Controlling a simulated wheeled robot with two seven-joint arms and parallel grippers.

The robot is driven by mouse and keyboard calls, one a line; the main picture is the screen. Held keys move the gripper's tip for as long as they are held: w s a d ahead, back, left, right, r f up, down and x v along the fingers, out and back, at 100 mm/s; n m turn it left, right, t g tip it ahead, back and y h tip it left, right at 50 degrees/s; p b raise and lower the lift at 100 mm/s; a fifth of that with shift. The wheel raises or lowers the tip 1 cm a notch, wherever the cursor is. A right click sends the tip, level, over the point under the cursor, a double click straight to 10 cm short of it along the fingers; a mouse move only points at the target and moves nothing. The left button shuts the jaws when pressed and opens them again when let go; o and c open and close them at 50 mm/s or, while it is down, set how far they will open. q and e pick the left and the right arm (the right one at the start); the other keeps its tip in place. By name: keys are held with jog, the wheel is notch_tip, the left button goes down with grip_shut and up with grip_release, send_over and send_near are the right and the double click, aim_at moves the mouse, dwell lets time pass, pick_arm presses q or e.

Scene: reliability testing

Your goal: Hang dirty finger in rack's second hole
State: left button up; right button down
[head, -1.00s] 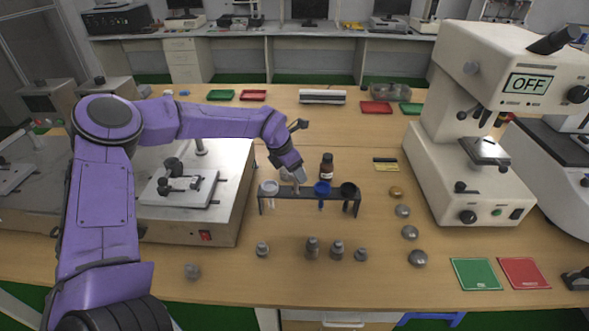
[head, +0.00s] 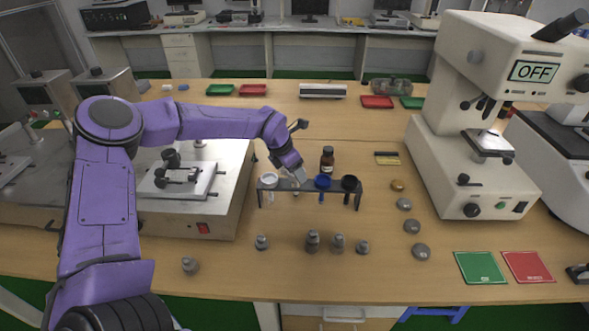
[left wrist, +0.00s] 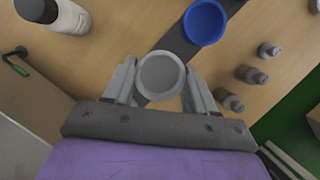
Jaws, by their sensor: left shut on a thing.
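The dark rack (head: 337,187) stands on the wooden bench, with a white cup-topped finger (head: 269,179) at its left end. A blue finger (head: 322,182) and a black finger (head: 349,183) hang to the right. My left gripper (head: 297,180) is over the rack between the white and blue ones. In the left wrist view its two fingers are shut on a grey round-topped finger (left wrist: 161,75) above the rack strip (left wrist: 179,43), beside the blue finger (left wrist: 205,22). Whether the grey finger's stem is in the hole is hidden.
A brown bottle (head: 327,160) stands just behind the rack. Several small metal weights (head: 312,241) stand in front, and more lie at right. A metal machine (head: 195,205) is left, a white OFF-display instrument (head: 465,130) right.

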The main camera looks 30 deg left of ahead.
pick_arm(q)
jog(key=shift+f, duration=0.3)
jog(key=shift+f+b, duration=0.65)
jog(key=o, duration=1.4)
jog(key=shift+r, duration=0.1)
jog(key=p+v, duration=0.6)
jog(key=v, duration=0.1)
jog(key=shift+p, duration=0.3)
